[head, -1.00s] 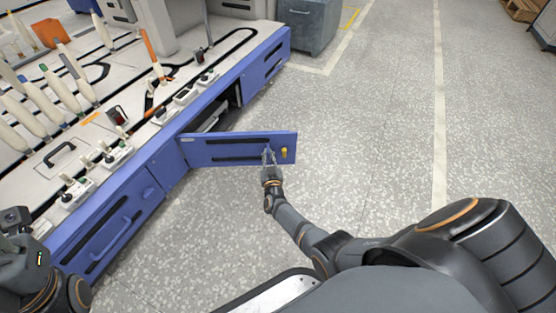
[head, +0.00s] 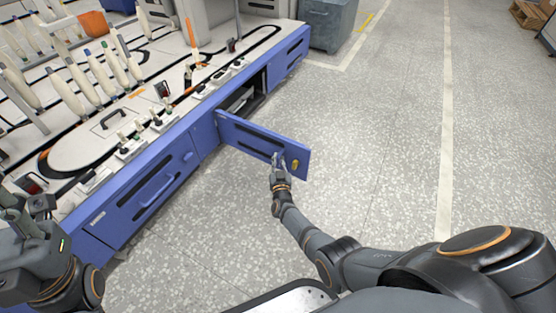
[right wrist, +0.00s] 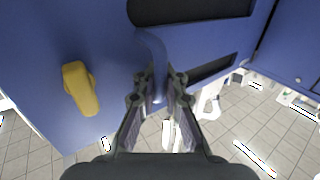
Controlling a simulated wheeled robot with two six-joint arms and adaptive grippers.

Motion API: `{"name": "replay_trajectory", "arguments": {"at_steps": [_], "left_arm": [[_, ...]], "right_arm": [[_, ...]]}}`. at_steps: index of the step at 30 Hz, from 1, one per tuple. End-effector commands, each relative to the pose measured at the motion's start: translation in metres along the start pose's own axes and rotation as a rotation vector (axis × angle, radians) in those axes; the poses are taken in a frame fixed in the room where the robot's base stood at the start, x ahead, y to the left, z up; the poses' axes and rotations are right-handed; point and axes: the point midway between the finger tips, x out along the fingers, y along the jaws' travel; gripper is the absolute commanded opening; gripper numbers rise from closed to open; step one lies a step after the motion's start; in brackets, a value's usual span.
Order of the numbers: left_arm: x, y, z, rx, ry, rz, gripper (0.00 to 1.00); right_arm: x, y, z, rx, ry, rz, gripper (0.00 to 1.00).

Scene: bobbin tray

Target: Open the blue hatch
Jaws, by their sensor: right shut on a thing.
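The blue hatch (head: 240,133) stands swung out from the blue cabinet front, with a dark opening behind it. A yellow latch (head: 295,163) sits near its free edge and also shows in the right wrist view (right wrist: 80,88). My right gripper (head: 278,163) is at the hatch's outer face near that edge. In the right wrist view its fingers (right wrist: 159,85) are shut on the blue hatch handle (right wrist: 152,48). My left gripper (head: 30,205) is at the lower left, away from the hatch; its fingers are not clear.
The machine table (head: 95,148) above the cabinet carries several bobbins and small switch boxes. A lower blue panel with a handle (head: 157,190) is left of the hatch. A grey bin (head: 332,25) stands at the back. The floor (head: 385,130) right of the hatch is clear.

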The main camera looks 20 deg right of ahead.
Motion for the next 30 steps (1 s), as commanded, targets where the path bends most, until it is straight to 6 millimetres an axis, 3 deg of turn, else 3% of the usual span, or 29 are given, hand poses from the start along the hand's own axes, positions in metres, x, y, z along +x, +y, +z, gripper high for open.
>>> {"name": "replay_trajectory", "arguments": {"at_steps": [1,11,12,17,30], "left_arm": [[0.0,0.0,0.0,0.0,0.0,0.0,0.4],[0.0,0.0,0.0,0.001,0.0,-0.002,0.4],[0.0,0.0,0.0,0.001,0.0,-0.002,0.4],[0.0,0.0,0.0,0.001,0.0,-0.002,0.4],[0.0,0.0,0.001,0.0,-0.001,-0.001,0.4]], "right_arm": [[-0.002,0.007,0.004,-0.005,-0.001,0.01,0.0],[-0.003,0.008,0.005,-0.005,-0.004,0.011,0.0],[-0.003,0.008,0.005,-0.005,-0.004,0.011,0.11],[-0.003,0.006,0.004,-0.004,-0.004,0.008,0.33],[-0.002,0.003,-0.005,-0.001,-0.001,0.007,0.33]]}}
